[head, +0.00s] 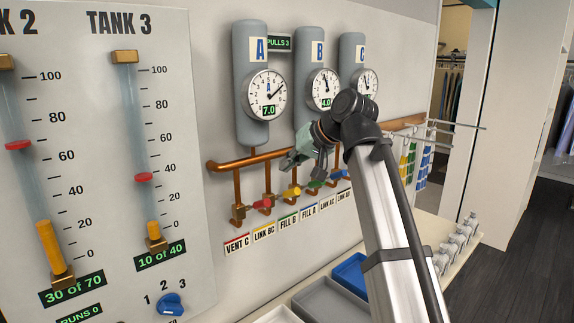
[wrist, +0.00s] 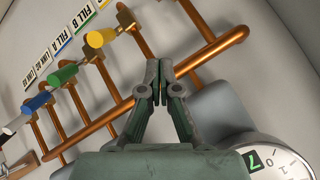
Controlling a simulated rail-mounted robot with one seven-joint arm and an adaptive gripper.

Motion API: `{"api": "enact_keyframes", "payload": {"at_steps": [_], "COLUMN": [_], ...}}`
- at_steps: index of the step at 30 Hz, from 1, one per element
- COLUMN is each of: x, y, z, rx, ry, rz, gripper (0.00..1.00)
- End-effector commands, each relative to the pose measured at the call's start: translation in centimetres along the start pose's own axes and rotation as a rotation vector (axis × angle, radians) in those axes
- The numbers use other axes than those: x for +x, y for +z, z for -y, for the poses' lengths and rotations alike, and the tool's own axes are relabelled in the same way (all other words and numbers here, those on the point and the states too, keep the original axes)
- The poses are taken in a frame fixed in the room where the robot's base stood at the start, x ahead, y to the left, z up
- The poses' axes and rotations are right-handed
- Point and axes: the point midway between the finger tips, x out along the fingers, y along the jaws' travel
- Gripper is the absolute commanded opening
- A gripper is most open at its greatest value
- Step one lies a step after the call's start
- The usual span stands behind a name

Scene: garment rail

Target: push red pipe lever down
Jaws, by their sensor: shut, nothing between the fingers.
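In the wrist view the fingertips (wrist: 157,80) are together and empty, in front of the copper pipe (wrist: 205,55). The red lever is not visible in the wrist view.
A yellow lever (head: 291,192) stands just right of the red one, with green (wrist: 63,76) and blue (wrist: 39,101) levers beyond. Tank A (head: 251,50) and its gauge (head: 266,95) hang above. Trays (head: 330,300) lie below.

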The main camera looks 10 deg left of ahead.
Motion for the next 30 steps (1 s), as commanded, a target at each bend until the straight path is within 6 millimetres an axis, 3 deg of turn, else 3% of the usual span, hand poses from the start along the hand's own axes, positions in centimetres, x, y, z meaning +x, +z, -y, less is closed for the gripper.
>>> {"api": "enact_keyframes", "payload": {"at_steps": [12,18,30], "x": [7.8,8.2,8.6], "y": [-0.1,3.0,3.9], "z": [0.1,0.1,0.0], "rx": [0.001,0.000,0.000], "ry": [0.000,-0.001,-0.001], "rz": [0.003,0.001,0.000], "gripper": [0.00,0.00,0.00]}}
